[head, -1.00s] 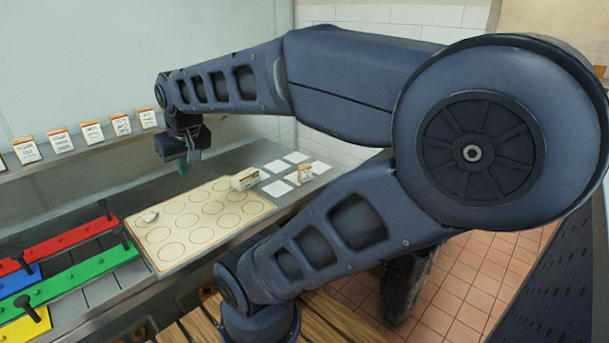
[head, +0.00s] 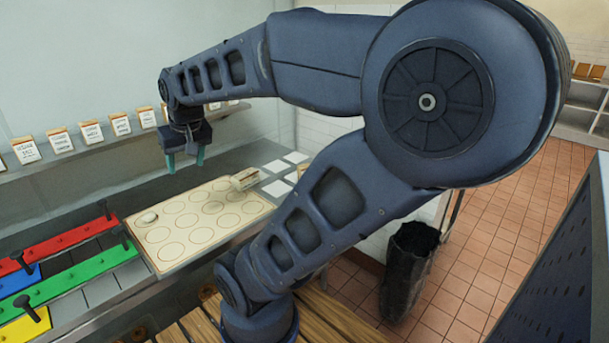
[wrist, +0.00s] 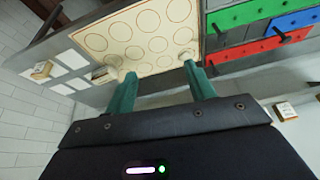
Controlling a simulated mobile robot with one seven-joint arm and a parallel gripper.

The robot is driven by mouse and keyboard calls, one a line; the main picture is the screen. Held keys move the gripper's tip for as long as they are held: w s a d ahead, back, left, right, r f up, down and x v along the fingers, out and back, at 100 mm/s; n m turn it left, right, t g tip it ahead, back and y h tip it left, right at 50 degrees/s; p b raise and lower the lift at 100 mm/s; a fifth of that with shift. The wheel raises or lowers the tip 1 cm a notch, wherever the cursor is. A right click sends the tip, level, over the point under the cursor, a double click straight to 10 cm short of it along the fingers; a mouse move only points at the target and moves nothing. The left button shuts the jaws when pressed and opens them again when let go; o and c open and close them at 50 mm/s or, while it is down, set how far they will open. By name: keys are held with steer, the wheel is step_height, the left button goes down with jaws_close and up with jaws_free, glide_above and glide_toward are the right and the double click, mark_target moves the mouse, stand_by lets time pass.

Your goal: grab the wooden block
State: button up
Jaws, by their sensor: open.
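A small wooden block with a white labelled face (head: 245,179) lies at the back right edge of the cream tray (head: 190,218). In the wrist view it shows partly (wrist: 112,62), just beyond the left fingertip. A similar block (wrist: 41,70) stands by the white squares in the wrist view; my arm mostly hides that spot in the head view. Which one the task means I cannot tell. My gripper (head: 185,161) is open and empty, above and behind the tray. Its two green fingers (wrist: 157,82) point toward the tray, apart from both blocks.
A pale round piece (head: 148,218) sits at the tray's left corner. Red (head: 60,240), green (head: 80,275), blue and yellow bars with dark handles lie left. Labelled blocks (head: 92,132) line the wall shelf. White squares (head: 277,166) lie right of the tray.

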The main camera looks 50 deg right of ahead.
steer(key=w+d+f+m+g+h, duration=0.1)
steer(key=w+d+f+m, duration=0.5)
steer(key=d, duration=0.5)
steer(key=w+d+f+m+g, duration=0.1)
steer(key=w+d+m, duration=0.3)
steer(key=w+d, duration=0.6)
steer(key=s+d+f+m+g+h, duration=0.1)
steer(key=d+f+m, duration=0.3)
steer(key=d, duration=0.6)
steer(key=s+d+f+m+g+h, duration=0.1)
steer(key=s+d+f+m, duration=0.1)
steer(key=d+f, duration=0.5)
steer(key=s+d+f+m+g+h, duration=0.1)
steer(key=d+f+m, duration=0.25)
steer(key=d, duration=0.85)
steer(key=shift+s+d+x, duration=0.15)
steer(key=shift+x, duration=1.5)
steer(key=shift+s+d+x, duration=0.1)
steer(key=shift+x, duration=1.55)
steer(key=shift+s+d+x, duration=0.15)
steer(key=shift+x, duration=1.5)
steer(key=shift+r, duration=0.2)
steer(key=c, duration=1.1)
